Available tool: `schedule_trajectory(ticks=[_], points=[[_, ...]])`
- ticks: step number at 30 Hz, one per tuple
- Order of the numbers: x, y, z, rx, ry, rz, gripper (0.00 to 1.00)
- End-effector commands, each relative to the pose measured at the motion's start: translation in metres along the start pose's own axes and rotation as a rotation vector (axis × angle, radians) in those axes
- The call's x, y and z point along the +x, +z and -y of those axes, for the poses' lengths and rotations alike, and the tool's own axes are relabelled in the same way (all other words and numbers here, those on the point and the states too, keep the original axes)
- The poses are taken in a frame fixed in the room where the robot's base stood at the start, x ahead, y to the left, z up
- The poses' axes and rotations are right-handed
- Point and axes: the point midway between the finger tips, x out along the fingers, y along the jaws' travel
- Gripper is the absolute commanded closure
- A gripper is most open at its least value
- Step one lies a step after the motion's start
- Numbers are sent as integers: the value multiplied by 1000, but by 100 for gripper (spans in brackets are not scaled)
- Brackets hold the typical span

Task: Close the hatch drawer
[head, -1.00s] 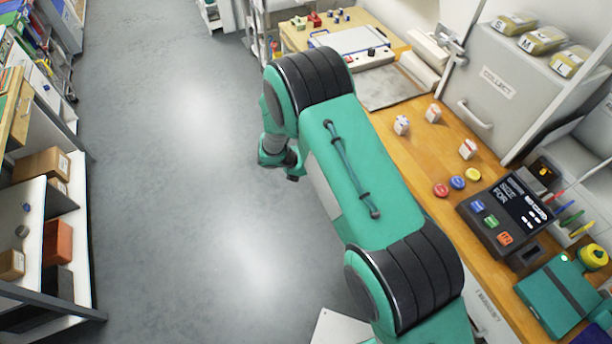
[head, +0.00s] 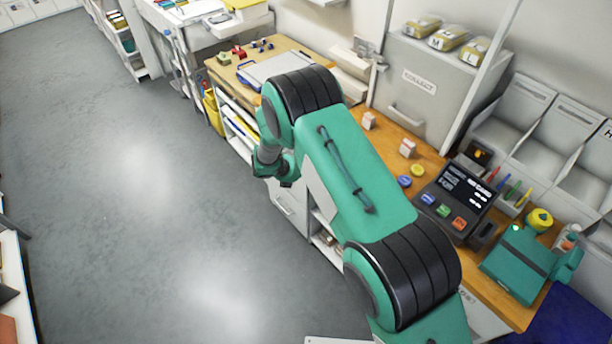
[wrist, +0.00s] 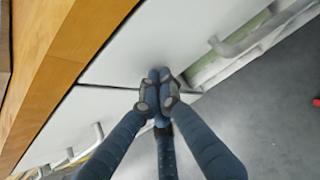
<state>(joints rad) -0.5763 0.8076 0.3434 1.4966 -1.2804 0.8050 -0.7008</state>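A grey bar handle (wrist: 245,42) is to the upper right, beside a gap with something greenish inside. Another handle (wrist: 75,158) is at lower left. In the head view my gripper (head: 288,181) hangs beside the counter, above a drawer front with a handle (head: 284,207). No readable label shows which front is the hatch drawer.
A grey COLLECT hatch (head: 418,90) with a handle stands on the counter. A dark keypad device (head: 455,200), small boxes and a teal case (head: 520,262) are on the counter. Open grey floor (head: 140,200) is to the left.

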Motion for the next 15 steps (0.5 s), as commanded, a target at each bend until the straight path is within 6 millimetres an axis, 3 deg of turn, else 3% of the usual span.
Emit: schedule_trajectory(ticks=[15], points=[[-3, 0, -1, 4, 0, 3, 100]])
